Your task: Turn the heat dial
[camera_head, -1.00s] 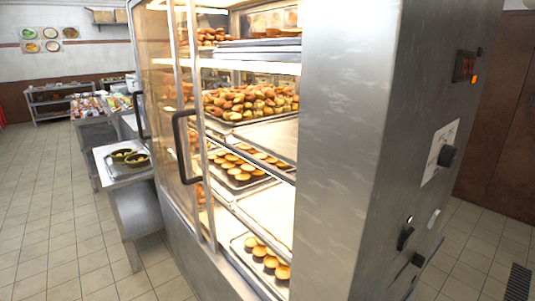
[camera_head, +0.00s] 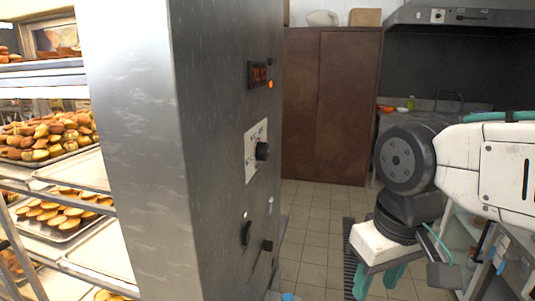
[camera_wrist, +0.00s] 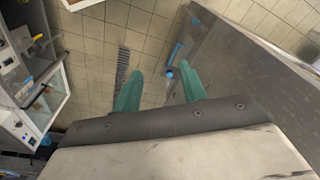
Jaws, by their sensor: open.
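The heat dial (camera_head: 262,151) is a round black knob on a white marked plate, on the side panel of the steel warming cabinet (camera_head: 205,190). My gripper (camera_head: 379,282) hangs low at the right in the head view, its teal fingers pointing down. It is well apart from the dial, to its right and lower. In the wrist view my gripper (camera_wrist: 162,88) shows two spread teal fingers with floor tiles between them. It is open and empty. I cannot make out the dial in the wrist view.
A red-lit display (camera_head: 258,74) sits above the dial and black switches (camera_head: 246,232) below it. Trays of buns (camera_head: 45,138) fill the cabinet at left. A brown cupboard (camera_head: 325,105) stands behind. Tiled floor (camera_head: 312,225) is clear between cabinet and my arm.

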